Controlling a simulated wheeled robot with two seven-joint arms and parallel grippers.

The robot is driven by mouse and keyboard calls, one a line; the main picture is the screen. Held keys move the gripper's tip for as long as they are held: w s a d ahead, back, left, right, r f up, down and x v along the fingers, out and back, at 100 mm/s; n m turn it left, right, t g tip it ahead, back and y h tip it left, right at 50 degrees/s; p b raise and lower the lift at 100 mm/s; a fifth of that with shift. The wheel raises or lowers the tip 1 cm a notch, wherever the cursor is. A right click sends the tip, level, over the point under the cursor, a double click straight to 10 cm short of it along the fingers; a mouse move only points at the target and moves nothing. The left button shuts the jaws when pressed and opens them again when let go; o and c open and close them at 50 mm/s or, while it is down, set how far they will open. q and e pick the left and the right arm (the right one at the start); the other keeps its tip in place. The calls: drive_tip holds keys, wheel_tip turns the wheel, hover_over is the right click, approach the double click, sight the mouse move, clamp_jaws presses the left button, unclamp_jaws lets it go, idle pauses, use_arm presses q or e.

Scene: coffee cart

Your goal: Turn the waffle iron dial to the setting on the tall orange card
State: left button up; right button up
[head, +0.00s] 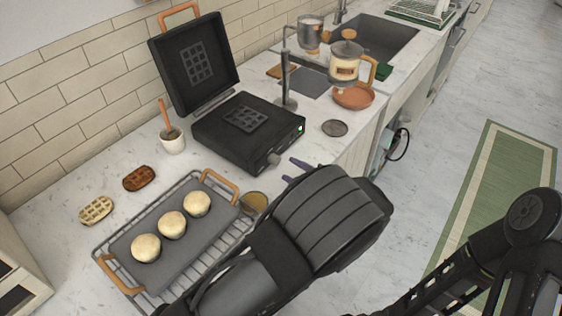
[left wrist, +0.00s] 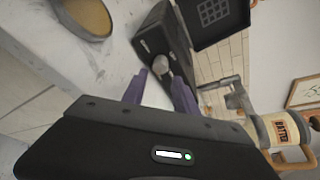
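The black waffle iron (head: 240,128) stands on the counter with its lid raised. Its grey dial (head: 274,160) is on the front face, near a small green light. My left gripper (head: 298,168) is just right of the dial, its purple fingers partly hidden behind my wrist. In the left wrist view, the two fingers (left wrist: 160,80) are apart and point at the dial (left wrist: 160,65), which shows between their tips. I cannot tell whether they touch it. The dial's setting is too small to read. I see no tall orange card. My right gripper is out of view.
A wire rack (head: 105,257) with a tray of round pale buns is at the front left. Two waffles (head: 139,178) and a small pot (head: 172,142) lie beyond it. A batter dispenser (head: 346,64), dark disc (head: 335,128) and sink (head: 375,38) are farther back.

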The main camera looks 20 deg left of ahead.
sight(278, 162)
use_arm(q)
drive_tip(key=p+x, duration=0.1)
drive_tip(key=x, duration=0.4)
drive_tip(key=shift+w+a+f, duration=0.1)
drive_tip(key=shift+w+a, duration=0.1)
drive_tip(key=shift+a, duration=0.1)
drive_tip(key=shift+c, duration=0.4)
clamp_jaws()
